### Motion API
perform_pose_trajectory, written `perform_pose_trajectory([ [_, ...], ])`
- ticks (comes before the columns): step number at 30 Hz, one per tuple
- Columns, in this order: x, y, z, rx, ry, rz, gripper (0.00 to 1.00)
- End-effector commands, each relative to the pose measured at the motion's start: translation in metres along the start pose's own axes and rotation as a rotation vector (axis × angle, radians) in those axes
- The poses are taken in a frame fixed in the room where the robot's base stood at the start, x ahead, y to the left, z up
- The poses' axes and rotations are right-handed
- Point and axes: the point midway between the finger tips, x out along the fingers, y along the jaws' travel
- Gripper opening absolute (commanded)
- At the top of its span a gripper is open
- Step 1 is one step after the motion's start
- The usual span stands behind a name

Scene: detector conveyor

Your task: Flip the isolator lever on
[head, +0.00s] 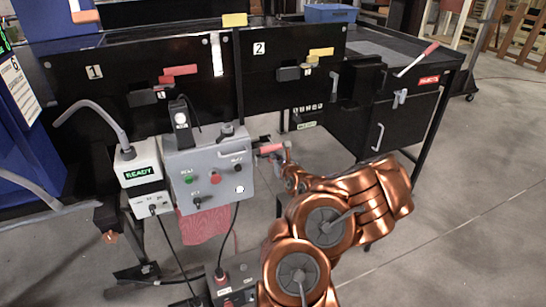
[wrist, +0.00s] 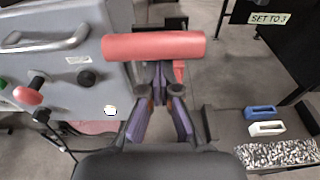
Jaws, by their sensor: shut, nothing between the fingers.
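The isolator lever has a red handle (head: 268,148) on the right side of the grey control box (head: 222,163). In the wrist view its red bar (wrist: 154,46) lies level across the upper middle. My gripper (wrist: 159,72) is shut and empty, with its fingertips just below the bar in that picture. I cannot tell whether they touch the lever. In the head view my gripper (head: 287,160) is small, close to the right of the lever and partly hidden by my arm. The lever's pivot is not clear.
Black conveyor panels (head: 130,89) stand behind. The wrist view shows blue (wrist: 261,112) and white (wrist: 267,128) blocks at right. Floor at right is clear.

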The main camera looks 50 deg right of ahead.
Motion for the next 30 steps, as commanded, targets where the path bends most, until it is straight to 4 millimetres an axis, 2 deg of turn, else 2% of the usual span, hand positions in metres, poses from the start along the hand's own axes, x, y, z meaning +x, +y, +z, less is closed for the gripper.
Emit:
perform_pose_trajectory([
  [1, 0.000, 0.000, 0.007, -0.001, 0.001, 0.001, 0.00],
  [12, 0.006, 0.000, 0.025, -0.001, -0.006, 0.000, 0.00],
  [30, 0.009, -0.001, 0.041, -0.011, -0.033, -0.002, 0.00],
])
